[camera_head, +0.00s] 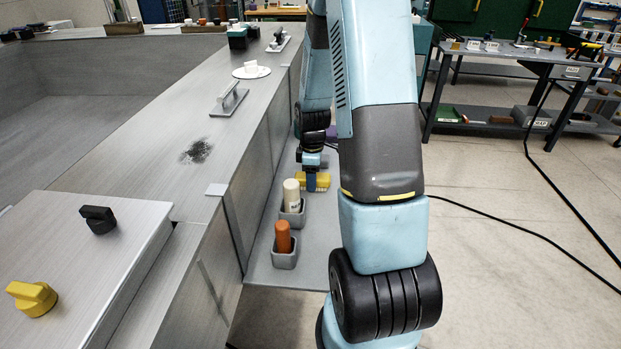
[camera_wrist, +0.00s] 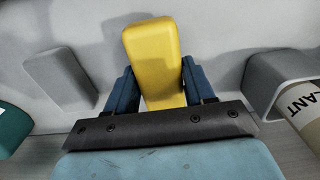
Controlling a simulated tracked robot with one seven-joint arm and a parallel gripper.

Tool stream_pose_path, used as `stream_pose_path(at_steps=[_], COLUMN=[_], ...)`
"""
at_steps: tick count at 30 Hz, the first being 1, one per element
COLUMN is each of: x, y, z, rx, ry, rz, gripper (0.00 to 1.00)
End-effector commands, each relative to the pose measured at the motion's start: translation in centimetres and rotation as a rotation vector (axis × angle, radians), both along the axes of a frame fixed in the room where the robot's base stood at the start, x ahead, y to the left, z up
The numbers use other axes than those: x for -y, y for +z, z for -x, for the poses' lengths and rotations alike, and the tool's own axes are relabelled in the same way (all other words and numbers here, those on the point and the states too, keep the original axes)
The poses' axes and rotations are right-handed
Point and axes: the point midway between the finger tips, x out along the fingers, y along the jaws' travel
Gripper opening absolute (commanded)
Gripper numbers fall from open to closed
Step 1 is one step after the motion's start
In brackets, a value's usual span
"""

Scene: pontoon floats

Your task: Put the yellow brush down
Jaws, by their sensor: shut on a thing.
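The yellow brush (camera_head: 322,181) is low over the grey side shelf (camera_head: 262,264) in the head view, at the far end of my arm. My gripper (camera_head: 311,183) is shut on it. In the wrist view the brush's yellow body (camera_wrist: 152,60) stands between the two dark blue fingers of my gripper (camera_wrist: 156,84), one on each side. The brush's underside is hidden, so I cannot tell whether it touches the shelf.
Beside the brush, a cream tube (camera_head: 291,194) and an orange-brown cylinder (camera_head: 283,236) stand in grey holders on the shelf. A grey block (camera_wrist: 60,82) and green object (camera_wrist: 12,130) lie left in the wrist view. The metal float wall (camera_head: 249,190) borders the shelf.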

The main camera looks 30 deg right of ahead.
Motion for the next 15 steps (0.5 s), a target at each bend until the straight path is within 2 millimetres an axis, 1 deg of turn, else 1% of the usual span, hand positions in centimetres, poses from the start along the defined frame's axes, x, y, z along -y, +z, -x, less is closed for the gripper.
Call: stream_pose_path(at_steps=[10, 11, 15], x=[-0.03, -0.03, -0.04], y=[-0.29, -0.25, -0.23], z=[0.01, 0.01, 0.01], rx=[0.000, 0.000, 0.000], ry=[0.001, 0.001, 0.001], rz=[0.000, 0.000, 0.000], gripper=[0.29, 0.56, 0.69])
